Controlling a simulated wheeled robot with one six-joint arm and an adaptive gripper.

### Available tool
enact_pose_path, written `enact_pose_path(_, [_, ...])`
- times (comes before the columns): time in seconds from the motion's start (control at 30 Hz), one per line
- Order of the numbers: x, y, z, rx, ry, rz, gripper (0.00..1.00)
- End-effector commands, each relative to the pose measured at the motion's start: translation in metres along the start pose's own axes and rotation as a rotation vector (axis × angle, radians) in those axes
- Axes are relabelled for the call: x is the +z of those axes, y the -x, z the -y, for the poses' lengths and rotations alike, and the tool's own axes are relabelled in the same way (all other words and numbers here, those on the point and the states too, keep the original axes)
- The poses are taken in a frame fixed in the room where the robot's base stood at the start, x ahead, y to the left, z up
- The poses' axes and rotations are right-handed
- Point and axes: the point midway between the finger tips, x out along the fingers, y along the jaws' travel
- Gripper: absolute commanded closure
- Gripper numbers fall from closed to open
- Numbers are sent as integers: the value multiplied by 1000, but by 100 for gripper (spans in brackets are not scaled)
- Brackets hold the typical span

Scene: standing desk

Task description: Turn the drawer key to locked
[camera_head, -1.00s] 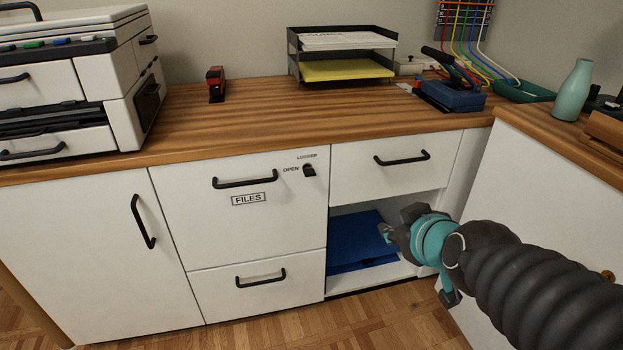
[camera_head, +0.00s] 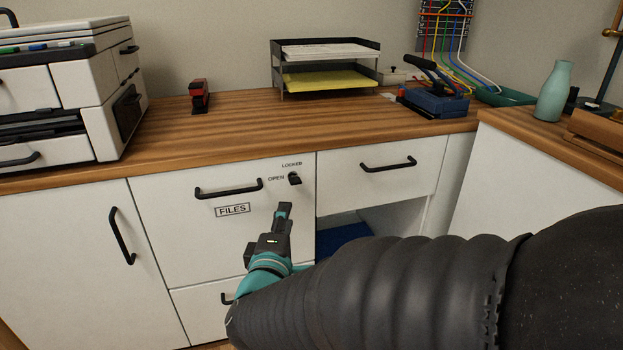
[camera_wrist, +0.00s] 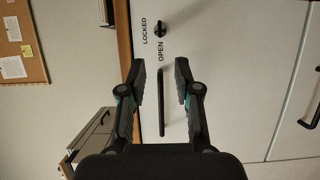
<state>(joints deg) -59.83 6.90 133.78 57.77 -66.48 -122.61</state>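The small dark drawer key (camera_head: 294,179) sits at the upper right of the white FILES drawer front (camera_head: 190,240). The word OPEN is printed to its left and LOCKED above it. In the wrist view the key (camera_wrist: 160,30) lies ahead of my fingertips, roughly centred between them. Its exact turn angle is too small to tell. The drawer looks shut. My gripper (camera_head: 284,207) is in front of this drawer, below the key in the head view. In the wrist view my gripper (camera_wrist: 161,72) is open and empty, its two fingers apart, not touching the key.
The drawer's black bar handle (camera_head: 228,190) sticks out left of the key. An open compartment with a blue item (camera_head: 343,238) lies to the right, under another drawer (camera_head: 350,172). The wooden desktop (camera_head: 235,130) above holds a red stapler (camera_head: 199,97) and a paper tray (camera_head: 326,68).

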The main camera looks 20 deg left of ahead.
Motion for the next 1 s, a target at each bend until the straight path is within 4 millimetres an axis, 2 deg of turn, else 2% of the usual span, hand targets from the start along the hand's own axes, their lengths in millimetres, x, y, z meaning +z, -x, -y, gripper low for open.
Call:
enact_pose_path(0.6, [2, -106, 1, -1, -4, 1, 68])
enact_pose_path(0.8, [1, -126, 0, 0, -4, -1, 68])
enact_pose_path(1.0, [1, -131, 0, -2, -3, -2, 68])
